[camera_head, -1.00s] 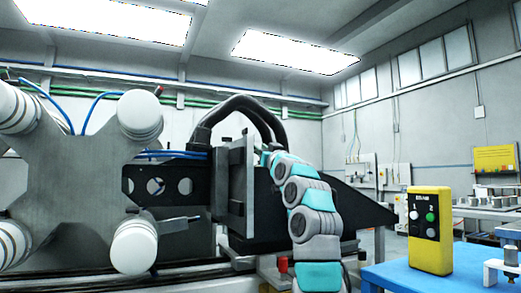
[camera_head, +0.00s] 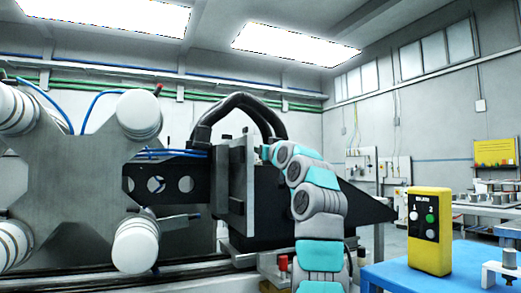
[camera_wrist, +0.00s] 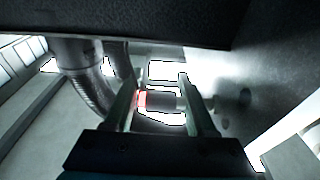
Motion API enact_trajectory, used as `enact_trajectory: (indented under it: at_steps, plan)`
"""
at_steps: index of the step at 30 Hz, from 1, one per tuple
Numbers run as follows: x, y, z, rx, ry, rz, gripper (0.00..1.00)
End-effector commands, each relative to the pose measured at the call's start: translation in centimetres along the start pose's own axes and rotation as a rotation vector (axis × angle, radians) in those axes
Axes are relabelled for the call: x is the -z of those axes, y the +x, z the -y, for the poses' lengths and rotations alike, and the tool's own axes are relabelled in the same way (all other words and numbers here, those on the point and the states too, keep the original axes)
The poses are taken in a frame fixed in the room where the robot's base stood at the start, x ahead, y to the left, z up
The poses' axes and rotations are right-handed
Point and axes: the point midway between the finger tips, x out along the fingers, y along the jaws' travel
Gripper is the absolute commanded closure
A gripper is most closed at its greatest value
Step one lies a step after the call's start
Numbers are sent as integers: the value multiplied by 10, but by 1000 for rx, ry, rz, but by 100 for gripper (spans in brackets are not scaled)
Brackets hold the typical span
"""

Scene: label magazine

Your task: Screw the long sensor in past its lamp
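In the wrist view my gripper (camera_wrist: 158,88) has its two fingers wide apart. A short cylindrical sensor (camera_wrist: 160,101) lies crosswise between or just beyond them, with a dark body, a red-lit lamp at its left end and a paler stem towards the right. The stem points at a grey plate (camera_wrist: 240,75) with dark holes; whether it sits in a hole is hidden by the right finger. I cannot tell whether the fingers touch the sensor. In the head view my gripper and the sensor are hidden behind the upright bracket (camera_head: 236,185) and black housing.
A dark surface (camera_wrist: 130,22) hangs close above the fingers, and a ribbed hose (camera_wrist: 85,85) runs at left. In the head view a yellow button box (camera_head: 430,232) stands on a blue table (camera_head: 400,276) at right. A grey star-shaped plate with white rollers (camera_head: 137,247) fills the left.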

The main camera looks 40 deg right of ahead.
Motion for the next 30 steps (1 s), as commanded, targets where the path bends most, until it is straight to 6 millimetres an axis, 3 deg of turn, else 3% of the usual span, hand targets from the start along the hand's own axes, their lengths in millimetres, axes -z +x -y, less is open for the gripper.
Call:
enact_trajectory:
  at_steps: [14,30]
  plan:
    - [-1,-8,1,2,0,0,38]
    - [0,-68,-1,0,1,-3,38]
